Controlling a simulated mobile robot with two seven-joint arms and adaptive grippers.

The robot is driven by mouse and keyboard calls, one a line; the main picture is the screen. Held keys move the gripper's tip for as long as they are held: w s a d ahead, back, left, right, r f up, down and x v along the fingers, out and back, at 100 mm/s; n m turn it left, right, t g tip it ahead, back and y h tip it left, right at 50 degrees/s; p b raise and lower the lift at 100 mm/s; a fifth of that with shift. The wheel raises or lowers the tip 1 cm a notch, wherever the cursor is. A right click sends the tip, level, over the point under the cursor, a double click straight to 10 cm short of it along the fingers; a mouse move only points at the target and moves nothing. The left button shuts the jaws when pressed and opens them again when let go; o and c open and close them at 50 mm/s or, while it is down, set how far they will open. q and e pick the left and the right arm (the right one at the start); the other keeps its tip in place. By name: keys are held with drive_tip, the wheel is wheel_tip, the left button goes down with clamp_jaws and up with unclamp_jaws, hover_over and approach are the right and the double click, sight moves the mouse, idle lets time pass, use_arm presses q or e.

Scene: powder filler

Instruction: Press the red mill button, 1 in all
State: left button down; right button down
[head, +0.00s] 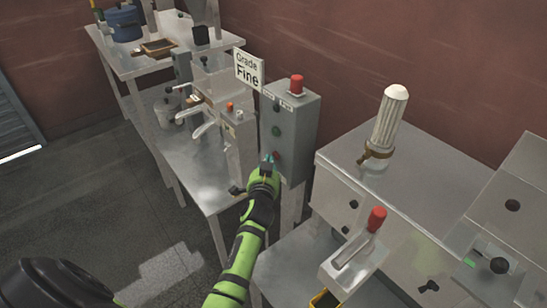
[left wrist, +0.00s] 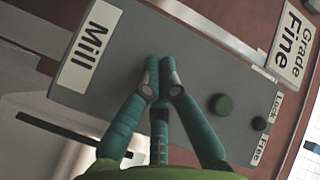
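The red mill button (head: 277,155) is low on the front of the grey control box (head: 302,130), below a green button (head: 276,131). My left gripper (head: 268,159) is right at the red button, its fingertips just left of it; I cannot tell whether they touch. In the left wrist view my left gripper (left wrist: 161,62) has its fingers together with nothing between them, pointing at the box face between the Mill label (left wrist: 90,46) and the green button (left wrist: 220,104). The red button is hidden behind the fingers there. My right gripper is not in view.
A red knob (head: 297,84) tops the box, beside a "Grade Fine" sign (head: 248,71). A metal table (head: 186,165) with a machine stands left. A steel machine with a white ribbed cylinder (head: 389,120) and a red-topped lever (head: 376,219) stands right.

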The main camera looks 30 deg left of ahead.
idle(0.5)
use_arm(q)
drive_tip(key=shift+s+a+p, duration=0.25)
drive_tip(key=shift+s+p, duration=0.2)
drive_tip(key=shift+s, duration=0.25)
drive_tip(key=s, duration=0.1)
drive_tip(key=s+a+p, duration=0.1)
drive_tip(key=s, duration=0.1)
drive_tip(key=s+a+p, duration=0.1)
drive_tip(key=shift+s, duration=0.3)
idle(0.6)
